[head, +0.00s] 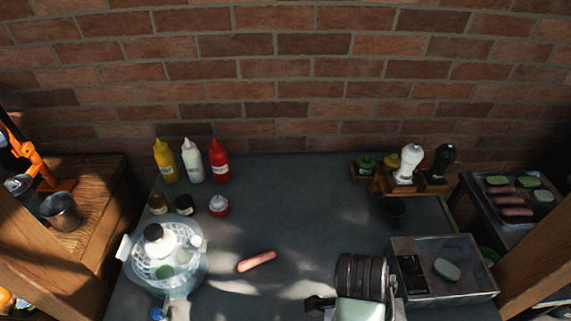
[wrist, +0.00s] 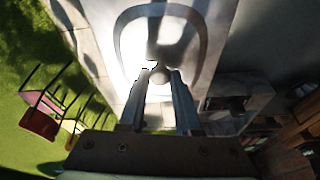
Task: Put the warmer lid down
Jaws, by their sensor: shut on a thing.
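My gripper (wrist: 163,75) is shut on what looks like the knob of the warmer lid. The lid (wrist: 133,45) appears in the wrist view as a pale, sunlit shape with a rounded grey outline beyond my fingertips. Strong glare blurs its edges, and I cannot tell whether it touches anything below. In the head view I cannot make out the lid or my fingertips; my arm covers part of the bottom right. An open metal box (head: 462,292), probably the warmer, stands at the table's right with a pale green piece inside.
A clear round container (head: 128,275) stands at the table's left. A sausage (head: 257,262) lies mid-table. Yellow (head: 166,162), white (head: 192,162) and red (head: 219,162) bottles stand at the back. A tray of food (head: 537,220) is beyond the right edge. The back middle is clear.

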